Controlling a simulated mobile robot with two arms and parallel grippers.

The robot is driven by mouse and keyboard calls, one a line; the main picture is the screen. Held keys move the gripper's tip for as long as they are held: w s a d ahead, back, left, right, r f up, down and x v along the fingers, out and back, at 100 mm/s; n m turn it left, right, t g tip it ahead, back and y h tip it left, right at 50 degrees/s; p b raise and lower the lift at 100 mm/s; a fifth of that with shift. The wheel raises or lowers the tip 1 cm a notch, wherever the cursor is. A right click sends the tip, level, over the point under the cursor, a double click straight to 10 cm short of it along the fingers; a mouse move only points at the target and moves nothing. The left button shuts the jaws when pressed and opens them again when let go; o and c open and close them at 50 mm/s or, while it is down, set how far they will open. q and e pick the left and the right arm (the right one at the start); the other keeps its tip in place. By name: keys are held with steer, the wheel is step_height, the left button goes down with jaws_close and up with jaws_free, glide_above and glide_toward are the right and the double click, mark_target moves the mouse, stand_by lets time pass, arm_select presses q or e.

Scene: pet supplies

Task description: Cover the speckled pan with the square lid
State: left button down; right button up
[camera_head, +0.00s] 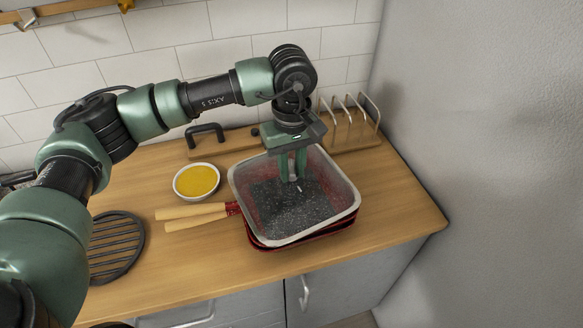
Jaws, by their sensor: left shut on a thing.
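The square lid (345,180) is see-through with a pale grey rim. My left gripper (292,178) points down at its middle and is shut on it, seemingly at the small knob. The lid is over the speckled pan (262,240), which has a red outside and a dark, white-flecked inside seen through the lid. The pan's red edge shows below the lid's near and right sides. Two pale wooden handles (190,211) stick out to the left. I cannot tell whether the lid touches the pan all round. My right gripper is not in view.
A white bowl of yellow contents (196,181) stands left of the pan. A round black slatted trivet (113,247) lies further left. Behind are a wooden board with a black handle (206,132) and a wire rack (352,122). The counter's right end (420,213) is clear.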

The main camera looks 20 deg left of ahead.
arm_select(q)
steer(key=shift+s+f, duration=0.25)
steer(key=shift+f, duration=0.2)
steer(key=c, duration=1.2)
jaws_free()
steer(key=shift+c, duration=0.2)
steer(key=shift+o, duration=0.4)
steer(key=shift+d, duration=0.15)
step_height(320, 180, up, 8)
steer(key=shift+w+b, duration=0.15)
steer(key=shift+b, duration=0.95)
steer(key=shift+r, duration=0.35)
